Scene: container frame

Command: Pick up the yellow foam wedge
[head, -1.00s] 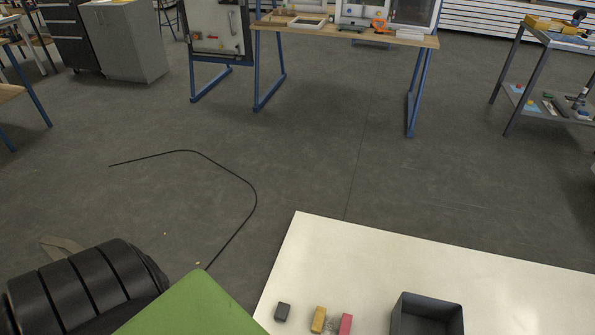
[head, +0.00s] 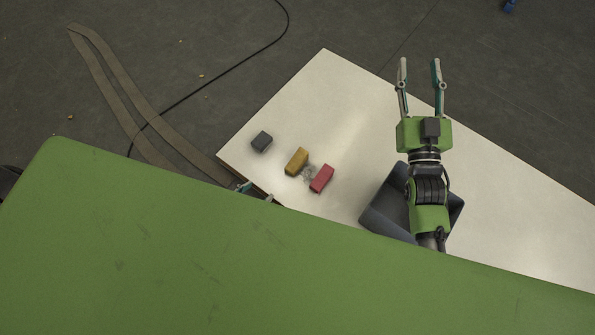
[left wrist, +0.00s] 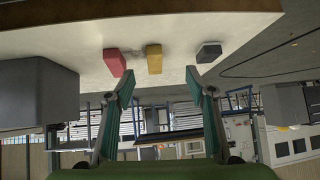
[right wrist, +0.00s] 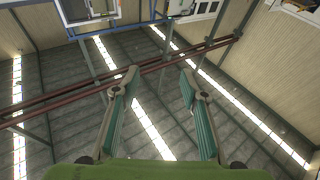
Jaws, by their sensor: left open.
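The yellow foam wedge (head: 297,161) lies on the white table, between a dark grey block and a red block. It also shows in the upside-down left wrist view (left wrist: 154,59), between and beyond my fingertips. My left gripper (head: 257,192) is at the table's near left edge, mostly hidden behind my green body panel; only its fingertips show. It is open (left wrist: 160,80) and empty, short of the wedge. My right gripper (head: 420,66) is open and empty above the table's far side, and its spread fingers show in the right wrist view (right wrist: 160,82).
The dark grey block (head: 261,141) is left of the wedge and the red block (head: 321,179) right of it. A small pale, blurry thing (head: 308,172) lies between wedge and red block. A grey bin (head: 384,203) stands under my right arm. The white table (head: 340,100) is clear behind the blocks.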

